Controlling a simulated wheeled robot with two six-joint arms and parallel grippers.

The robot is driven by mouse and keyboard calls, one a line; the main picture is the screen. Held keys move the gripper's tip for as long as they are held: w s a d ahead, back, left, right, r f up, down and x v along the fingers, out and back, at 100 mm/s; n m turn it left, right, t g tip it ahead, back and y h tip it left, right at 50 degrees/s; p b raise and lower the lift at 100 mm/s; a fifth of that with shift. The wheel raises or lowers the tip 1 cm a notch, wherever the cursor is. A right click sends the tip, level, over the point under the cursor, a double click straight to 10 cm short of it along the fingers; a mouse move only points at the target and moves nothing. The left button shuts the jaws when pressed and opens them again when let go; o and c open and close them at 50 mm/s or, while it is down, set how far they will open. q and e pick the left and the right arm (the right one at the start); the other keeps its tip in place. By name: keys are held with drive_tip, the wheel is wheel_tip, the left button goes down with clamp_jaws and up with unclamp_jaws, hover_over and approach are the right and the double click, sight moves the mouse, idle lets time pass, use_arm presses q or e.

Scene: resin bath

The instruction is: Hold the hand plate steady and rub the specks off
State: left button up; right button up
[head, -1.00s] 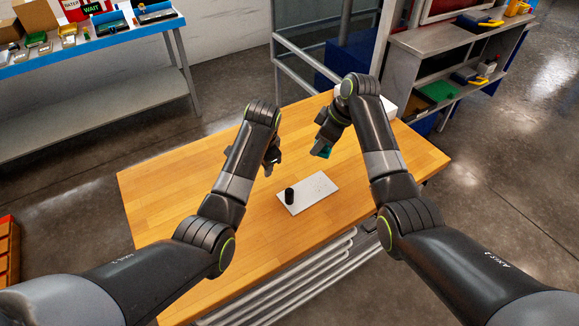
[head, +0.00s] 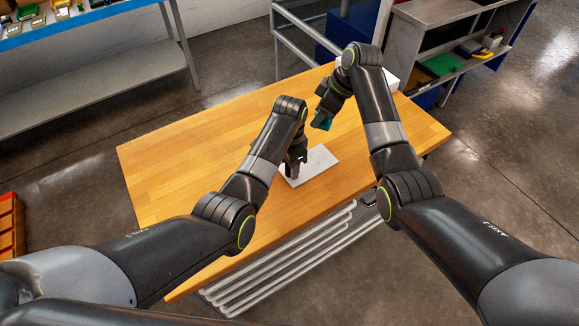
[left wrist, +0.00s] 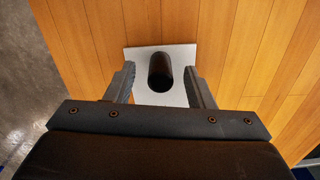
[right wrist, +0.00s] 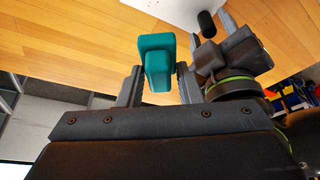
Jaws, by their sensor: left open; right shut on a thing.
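The white hand plate (head: 320,164) lies flat on the wooden table, with a few faint dark specks on it. Its upright black handle (left wrist: 161,72) stands between the open fingers of my left gripper (left wrist: 163,80), with gaps on both sides. In the head view my left gripper (head: 293,172) is low over the plate's left part and hides the handle. My right gripper (right wrist: 158,78) is shut on a teal block (right wrist: 157,62), held above the table beyond the plate. The block also shows in the head view (head: 322,122). The plate's corner (right wrist: 172,8) shows in the right wrist view.
The wooden table (head: 190,180) is clear on its left and front right. A white box (head: 390,80) is at the back edge, partly behind my right arm. A grey shelf unit (head: 440,45) stands behind, and a blue-edged bench (head: 90,75) at upper left.

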use_arm(q)
drive_tip(key=shift+f, duration=1.2)
clamp_jaws()
drive_tip(key=shift+c, duration=0.4)
unclamp_jaws()
drive_tip(key=c, duration=0.8)
